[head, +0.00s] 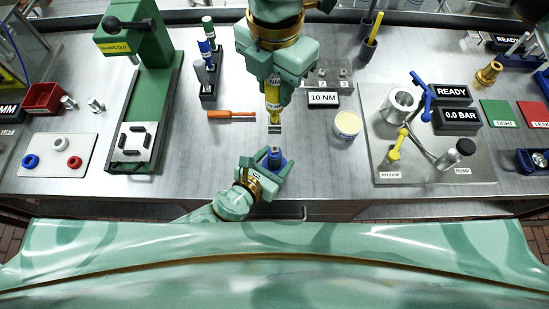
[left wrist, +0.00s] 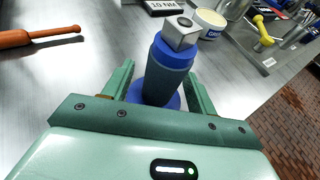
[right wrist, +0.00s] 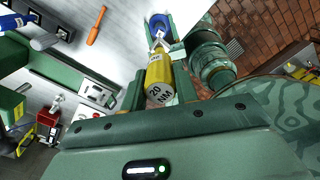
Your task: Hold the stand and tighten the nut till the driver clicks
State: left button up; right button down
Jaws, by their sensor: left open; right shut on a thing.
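The stand (head: 274,158) is a blue and grey upright post on a blue round foot, near the table's front edge. In the left wrist view it (left wrist: 167,72) carries a silver block-like top (left wrist: 181,30); I cannot make out the nut for certain. My left gripper (head: 272,164) is open, with its fingers on either side of the stand. My right gripper (head: 272,88) is shut on a yellow driver (head: 272,97), marked 20 NM in the right wrist view (right wrist: 159,76). The driver's tip (head: 275,128) is apart from the stand in the head view.
An orange screwdriver (head: 232,114) lies left of the driver. A 10 NM sign (head: 323,99) and a round tub (head: 347,124) are to the right. A rack (head: 208,92) holds other drivers. A green press (head: 140,110) and a pump panel (head: 440,172) stand farther out.

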aim_at(275, 121)
pick_arm(q)
grip_shut()
pick_arm(e)
jog(key=shift+f+n, duration=0.9)
jog(key=shift+f, duration=0.75)
jog(key=shift+f, duration=2.3)
jog(key=shift+f, duration=1.1)
